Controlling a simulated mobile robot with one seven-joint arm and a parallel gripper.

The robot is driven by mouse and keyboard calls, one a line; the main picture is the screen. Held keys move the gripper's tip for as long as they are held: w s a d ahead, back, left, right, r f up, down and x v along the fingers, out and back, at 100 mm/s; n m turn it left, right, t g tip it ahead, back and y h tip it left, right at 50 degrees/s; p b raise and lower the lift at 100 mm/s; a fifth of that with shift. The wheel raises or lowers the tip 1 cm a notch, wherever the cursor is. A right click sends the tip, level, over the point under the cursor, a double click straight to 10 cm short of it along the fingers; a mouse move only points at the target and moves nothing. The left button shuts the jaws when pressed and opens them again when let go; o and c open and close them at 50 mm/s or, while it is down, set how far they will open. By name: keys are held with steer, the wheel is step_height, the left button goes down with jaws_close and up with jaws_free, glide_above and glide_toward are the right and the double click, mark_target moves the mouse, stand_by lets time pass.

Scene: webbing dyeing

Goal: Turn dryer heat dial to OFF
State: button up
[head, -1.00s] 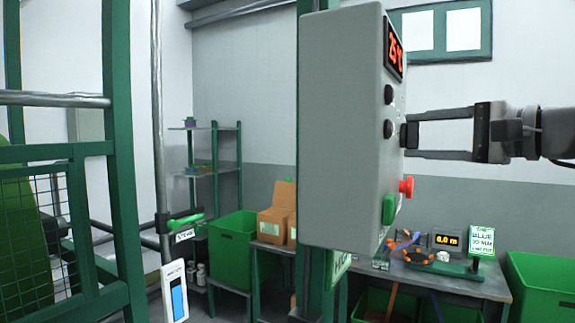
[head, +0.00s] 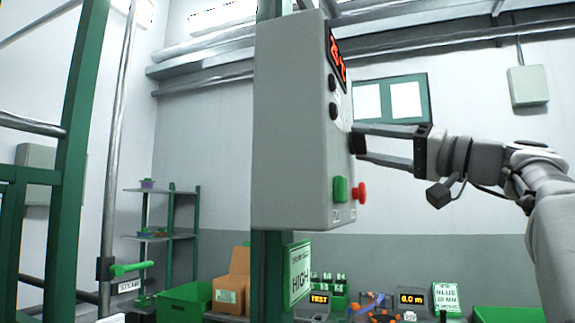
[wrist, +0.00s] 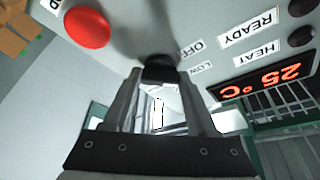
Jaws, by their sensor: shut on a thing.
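The dryer control box (head: 290,130) is grey and stands upright on a green post. Its front panel faces right, at a steep angle to the head view. My gripper (head: 356,143) reaches in from the right with its fingertips at this panel. In the wrist view, my gripper (wrist: 160,78) is shut on the black heat dial (wrist: 159,66). OFF (wrist: 191,46) and LOW (wrist: 200,67) labels show right of the dial. The dial's pointer is hidden, so its setting cannot be read. The red display (wrist: 262,88) reads 25 °C.
A red button (head: 361,193) sticks out below my gripper, and a green button (head: 340,190) is beside it. Dark round lamps (wrist: 298,38) stand by the READY and HEAT labels. A green HIGH sign (head: 298,272) hangs below the box. Open space lies right of the panel.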

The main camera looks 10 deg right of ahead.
steer(key=n+y, duration=0.1)
steer(key=n, duration=0.1)
steer(key=n+g+y+b, duration=0.1)
steer(key=n, duration=0.1)
steer(key=n+b, duration=0.1)
steer(key=n, duration=0.1)
steer(key=shift+w+d+f+y, duration=0.15)
steer(key=shift+f+y, duration=0.1)
steer(key=shift+y, duration=0.15)
steer(key=shift+r+n+g+y+b, duration=0.1)
steer(key=shift+n+g+y, duration=0.3)
steer(key=shift+n, duration=0.65)
steer(key=shift+f+n+g+y+b, duration=0.15)
steer(key=shift+n+g+y, duration=0.25)
steer(key=shift+n, duration=0.6)
steer(key=shift+r+n+g+y+b, duration=0.15)
steer(key=shift+n+g+y, duration=0.25)
steer(key=shift+n, duration=0.65)
steer(key=o, duration=1.4)
steer(key=shift+c, duration=0.2)
steer(key=p+v, duration=0.1)
steer(key=v, duration=1.6)
steer(key=shift+d, duration=0.25)
steer(key=shift+r, duration=0.1)
